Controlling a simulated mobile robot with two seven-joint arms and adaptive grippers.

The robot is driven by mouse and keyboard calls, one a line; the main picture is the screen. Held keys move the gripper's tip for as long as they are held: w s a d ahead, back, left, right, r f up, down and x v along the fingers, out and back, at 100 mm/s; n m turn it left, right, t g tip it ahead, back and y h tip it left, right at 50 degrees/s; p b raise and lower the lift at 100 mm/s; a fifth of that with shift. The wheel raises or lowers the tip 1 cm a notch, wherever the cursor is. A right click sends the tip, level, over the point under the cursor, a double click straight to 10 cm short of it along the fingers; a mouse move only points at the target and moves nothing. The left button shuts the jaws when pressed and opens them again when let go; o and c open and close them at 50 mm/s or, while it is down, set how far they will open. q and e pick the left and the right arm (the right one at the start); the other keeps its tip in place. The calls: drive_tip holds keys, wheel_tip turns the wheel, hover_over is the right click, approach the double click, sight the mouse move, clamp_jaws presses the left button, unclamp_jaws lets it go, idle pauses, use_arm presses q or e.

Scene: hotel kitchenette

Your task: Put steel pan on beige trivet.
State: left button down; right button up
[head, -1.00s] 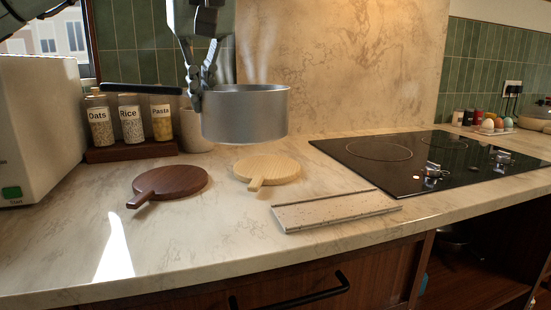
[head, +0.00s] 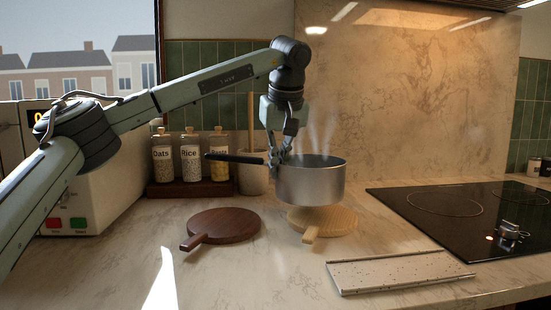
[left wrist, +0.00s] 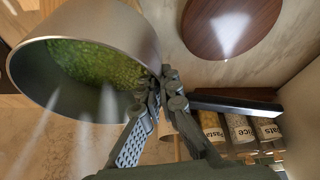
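The steel pan (head: 310,184) has a black handle and holds something green and steaming, seen in the left wrist view (left wrist: 150,50). My left gripper (head: 279,158) is shut on the pan where the handle meets the wall; its fingers show in the left wrist view (left wrist: 163,88). The pan hangs level, its base just over the back of a round light wooden board (head: 335,221); I cannot tell if they touch. A speckled beige rectangular slab (head: 400,271) lies to the right, nearer the front. A round dark brown board (head: 224,226) lies to the left. My right gripper is not in view.
Labelled jars (head: 191,158) stand on a dark wooden rack behind, with a pale crock (head: 252,181) beside them. A black hob (head: 460,215) is at the right. A white appliance (head: 100,205) is at the left. The front counter is mostly clear.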

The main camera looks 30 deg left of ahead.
sight(278, 182)
use_arm(q)
drive_tip(key=shift+w+f, duration=0.1)
drive_tip(key=shift+f, duration=1.8)
drive_tip(key=c, duration=2.3)
unclamp_jaws()
drive_tip(key=shift+f, duration=0.25)
drive_tip(key=o, duration=0.6)
drive_tip(key=shift+r, duration=0.2)
drive_tip(key=v, duration=1.2)
